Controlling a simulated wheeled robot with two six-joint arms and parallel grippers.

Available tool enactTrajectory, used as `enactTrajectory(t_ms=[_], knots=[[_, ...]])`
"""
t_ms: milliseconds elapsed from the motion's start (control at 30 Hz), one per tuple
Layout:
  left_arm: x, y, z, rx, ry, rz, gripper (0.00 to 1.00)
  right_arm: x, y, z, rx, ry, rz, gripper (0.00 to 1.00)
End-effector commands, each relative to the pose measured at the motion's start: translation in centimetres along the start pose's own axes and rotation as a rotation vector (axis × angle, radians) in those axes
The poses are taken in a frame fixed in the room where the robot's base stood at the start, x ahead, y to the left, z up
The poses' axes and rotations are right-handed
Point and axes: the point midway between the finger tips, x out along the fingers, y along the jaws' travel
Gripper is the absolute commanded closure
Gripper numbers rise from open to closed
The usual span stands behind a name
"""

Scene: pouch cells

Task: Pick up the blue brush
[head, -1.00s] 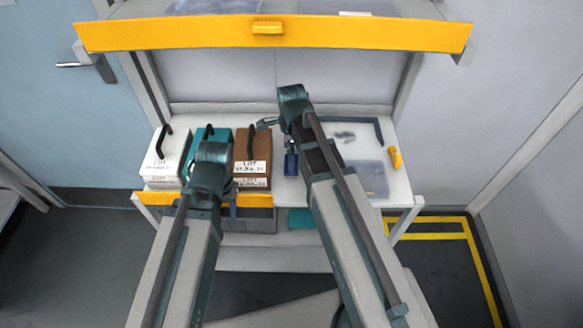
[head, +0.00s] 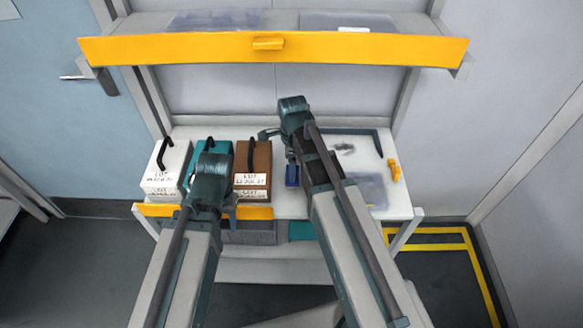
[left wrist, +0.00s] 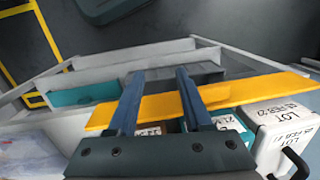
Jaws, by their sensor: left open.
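A small blue item (head: 292,174), which looks like the blue brush, lies on the white worktop beside the brown case. My right wrist partly covers it, and I cannot make out its full shape. My left gripper (head: 231,213) is over the yellow drawer front, left of the blue item and apart from it. In the left wrist view its two fingers (left wrist: 157,74) are spread with nothing between them. My right gripper (head: 268,134) is mostly hidden by its own arm, near the blue item and behind the brown case.
White (head: 167,170), teal (head: 220,148) and brown (head: 262,160) cases with black handles stand in a row on the worktop (head: 355,150). A yellow object (head: 394,170) lies at its right edge. A yellow-fronted shelf (head: 180,50) overhangs the back. The yellow drawer front (left wrist: 160,107) shows under my left fingers.

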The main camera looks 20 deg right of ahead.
Motion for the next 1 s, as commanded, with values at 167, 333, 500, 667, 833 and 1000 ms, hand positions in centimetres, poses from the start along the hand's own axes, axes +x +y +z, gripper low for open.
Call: enactTrajectory(t_ms=[167, 333, 500, 667, 833, 1000], knots=[[-2.5, -0.2, 0.1, 0.000, 0.000, 0.000, 0.50, -2.6, 0.0, -0.1, 0.000, 0.000, 0.000, 0.84], [-5.0, -0.5, 0.3, 0.000, 0.000, 0.000, 0.50, -5.0, 0.0, -0.1, 0.000, 0.000, 0.000, 0.84], [-7.2, -0.7, 0.4, 0.000, 0.000, 0.000, 0.50, -7.2, 0.0, -0.1, 0.000, 0.000, 0.000, 0.84], [-6.4, -0.6, 0.4, 0.000, 0.000, 0.000, 0.50, -6.4, 0.1, -3.7, 0.006, 0.000, 0.000, 0.84], [-6.4, -0.6, 0.4, 0.000, 0.000, 0.000, 0.50, -6.4, 0.1, -8.2, 0.007, 0.000, 0.000, 0.84], [-6.4, -0.6, 0.4, 0.000, 0.000, 0.000, 0.50, -6.4, 0.0, -12.9, 0.006, 0.000, 0.000, 0.84]])
